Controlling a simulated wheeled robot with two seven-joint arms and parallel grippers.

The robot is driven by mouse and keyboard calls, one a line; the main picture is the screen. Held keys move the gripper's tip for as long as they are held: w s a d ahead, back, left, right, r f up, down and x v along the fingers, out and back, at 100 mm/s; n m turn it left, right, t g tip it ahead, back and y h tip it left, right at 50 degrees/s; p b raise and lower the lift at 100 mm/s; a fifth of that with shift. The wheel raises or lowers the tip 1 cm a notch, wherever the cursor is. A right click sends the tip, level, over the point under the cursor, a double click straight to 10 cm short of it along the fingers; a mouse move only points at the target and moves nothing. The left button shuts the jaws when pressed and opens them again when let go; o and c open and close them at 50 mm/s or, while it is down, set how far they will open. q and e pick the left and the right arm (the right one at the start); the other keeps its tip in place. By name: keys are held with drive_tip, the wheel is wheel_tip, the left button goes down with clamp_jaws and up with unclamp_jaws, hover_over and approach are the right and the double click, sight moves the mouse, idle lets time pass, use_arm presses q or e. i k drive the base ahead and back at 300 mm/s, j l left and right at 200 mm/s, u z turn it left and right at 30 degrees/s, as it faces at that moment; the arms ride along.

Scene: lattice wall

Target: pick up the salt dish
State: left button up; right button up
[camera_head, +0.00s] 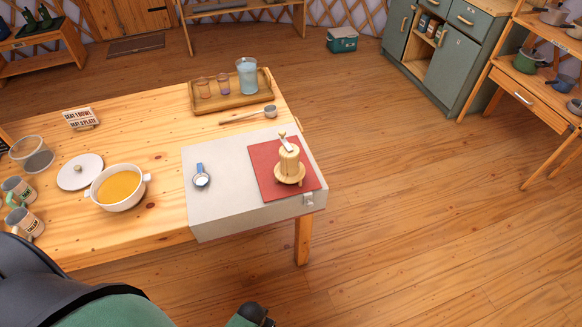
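No thing on the table is plainly marked as the salt dish. A small blue-handled round piece with a white centre (201,180) lies on the pale grey slab (225,209) at the table's right end; I cannot tell whether the white is salt. On the red mat (263,167) on the slab stands a pale wooden cylinder (289,163) on a small round wooden dish (290,180), with a light lever-like piece on top. Dark and green parts of mine show along the bottom edge, apart from these things. Neither gripper's fingers can be made out.
A white pot of yellow soup (119,187), a lid (80,171), mugs (25,221) and bowls (28,149) stand at left. A wooden tray (229,99) holds a jug and cups at the back. Floor is clear at right.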

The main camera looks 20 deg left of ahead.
sight(201, 179)
drive_tip(key=u, duration=1.25)
